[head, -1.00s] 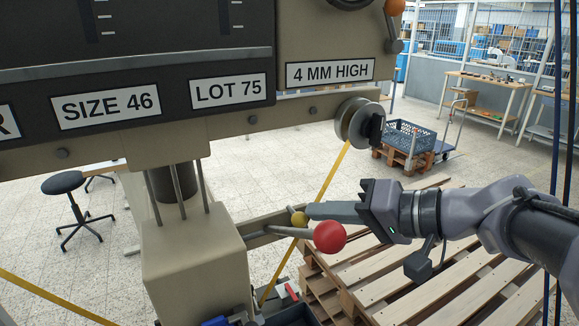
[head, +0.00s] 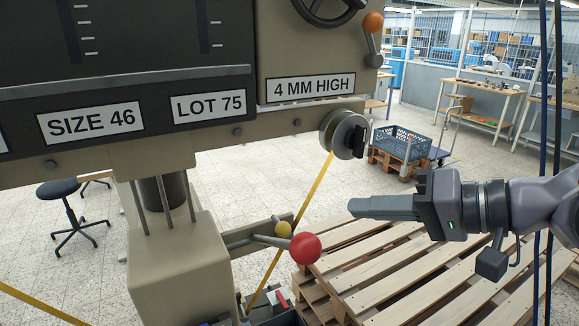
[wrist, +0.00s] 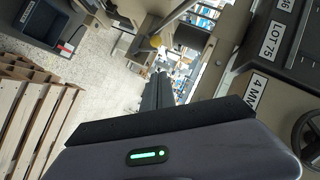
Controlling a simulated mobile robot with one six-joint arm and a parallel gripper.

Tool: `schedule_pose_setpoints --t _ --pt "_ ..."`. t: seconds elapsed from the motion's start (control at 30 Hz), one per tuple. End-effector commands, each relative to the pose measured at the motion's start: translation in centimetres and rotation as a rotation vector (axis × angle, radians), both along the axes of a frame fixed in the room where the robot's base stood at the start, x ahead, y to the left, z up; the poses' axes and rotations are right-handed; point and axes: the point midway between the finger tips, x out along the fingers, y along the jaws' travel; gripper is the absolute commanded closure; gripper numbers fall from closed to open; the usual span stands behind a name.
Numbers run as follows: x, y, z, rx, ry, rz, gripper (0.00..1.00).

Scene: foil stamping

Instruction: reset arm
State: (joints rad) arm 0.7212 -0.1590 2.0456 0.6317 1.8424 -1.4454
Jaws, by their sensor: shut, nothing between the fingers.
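My gripper (head: 352,207) is shut and empty. In the head view it points left, in front of the wooden pallets and to the right of the stamping machine (head: 180,262). A lever with a red ball knob (head: 305,248) and a smaller yellow knob (head: 283,229) stick out from the machine, apart from the fingertips to their lower left. In the wrist view the closed fingers (wrist: 158,88) show at the middle, with the yellow knob (wrist: 155,41) beyond them.
Wooden pallets (head: 400,268) lie below my gripper. A foil reel (head: 343,133) with a yellow strip hangs from the machine's head above left. A blue crate (head: 402,141) on a small pallet and workbenches (head: 482,95) stand farther back. A black stool (head: 60,189) is at the left.

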Motion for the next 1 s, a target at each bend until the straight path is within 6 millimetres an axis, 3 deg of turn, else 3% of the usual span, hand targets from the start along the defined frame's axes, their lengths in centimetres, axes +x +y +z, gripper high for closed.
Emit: schedule_pose_setpoints --t 0.2,0.57,0.67,0.8,0.9,1.0 --pt "-1.2 -1.6 0.7 0.000 0.001 -0.001 1.00" --pt "-1.5 -1.2 0.1 -0.008 0.018 0.005 1.00" --pt "-3.2 1.9 -4.4 -0.078 0.158 0.019 1.00" --pt "-9.0 6.1 -15.8 -0.330 0.436 -0.052 1.00" --pt "-12.4 6.1 -22.3 -0.511 0.483 -0.190 1.00" --pt "-13.3 5.5 -25.1 -0.586 0.433 -0.298 1.00"
